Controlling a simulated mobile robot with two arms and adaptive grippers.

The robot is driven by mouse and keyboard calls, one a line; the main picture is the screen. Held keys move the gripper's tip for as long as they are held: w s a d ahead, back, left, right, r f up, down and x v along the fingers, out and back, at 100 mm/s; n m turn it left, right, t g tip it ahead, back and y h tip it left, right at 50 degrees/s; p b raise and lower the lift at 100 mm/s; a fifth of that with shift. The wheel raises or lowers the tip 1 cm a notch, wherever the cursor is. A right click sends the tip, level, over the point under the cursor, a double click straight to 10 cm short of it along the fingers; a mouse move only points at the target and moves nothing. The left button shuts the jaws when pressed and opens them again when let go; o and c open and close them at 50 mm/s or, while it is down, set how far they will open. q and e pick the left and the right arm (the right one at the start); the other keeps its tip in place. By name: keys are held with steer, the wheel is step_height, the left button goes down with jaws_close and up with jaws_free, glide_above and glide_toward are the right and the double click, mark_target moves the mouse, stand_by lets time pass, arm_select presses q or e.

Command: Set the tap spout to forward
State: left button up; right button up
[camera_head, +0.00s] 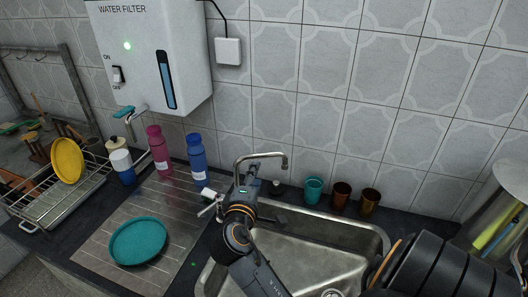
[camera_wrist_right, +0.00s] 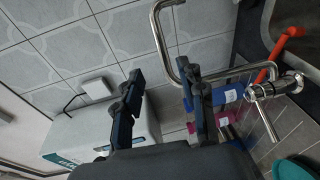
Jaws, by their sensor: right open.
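The tap's metal spout (camera_head: 262,156) rises behind the sink and bends over, its end pointing to the right in the head view. In the right wrist view the spout (camera_wrist_right: 160,40) is a bent pipe, with its bend in front of the gap between my fingers. The tap's lever (camera_head: 208,208) shows left of my wrist. My right gripper (camera_head: 249,178) is at the tap, partly covering its lower part. In the right wrist view the gripper (camera_wrist_right: 161,72) is open, fingers apart; I cannot tell whether either touches the spout. My left gripper is not in view.
The steel sink (camera_head: 378,238) lies below and right of the tap. A teal cup (camera_head: 313,190) and two brown tumblers (camera_head: 341,195) stand behind it. Blue (camera_head: 197,158) and pink (camera_head: 158,150) bottles stand left, under the water filter (camera_head: 150,50). A teal plate (camera_head: 138,240) lies on the drainboard.

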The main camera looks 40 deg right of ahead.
mark_target(263, 157)
steer(key=p+x, duration=0.1)
steer(key=x, duration=0.5)
steer(key=shift+r, duration=0.2)
steer(key=p+x, duration=0.1)
steer(key=x, duration=0.3)
steer(key=shift+w+d+f, duration=0.15)
steer(key=shift+d, duration=0.05)
steer(key=shift+w+d+f+p, duration=0.15)
steer(key=shift+w+d+p, duration=0.2)
steer(key=shift+d, duration=0.15)
steer(key=shift+w+d+f, duration=0.1)
steer(key=shift+w+d, duration=0.05)
steer(key=shift+d, duration=0.1)
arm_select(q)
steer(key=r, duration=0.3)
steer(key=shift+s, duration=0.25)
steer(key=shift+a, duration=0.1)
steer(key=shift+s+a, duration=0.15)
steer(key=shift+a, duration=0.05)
arm_select(e)
steer(key=shift+a, duration=0.1)
jaws_close()
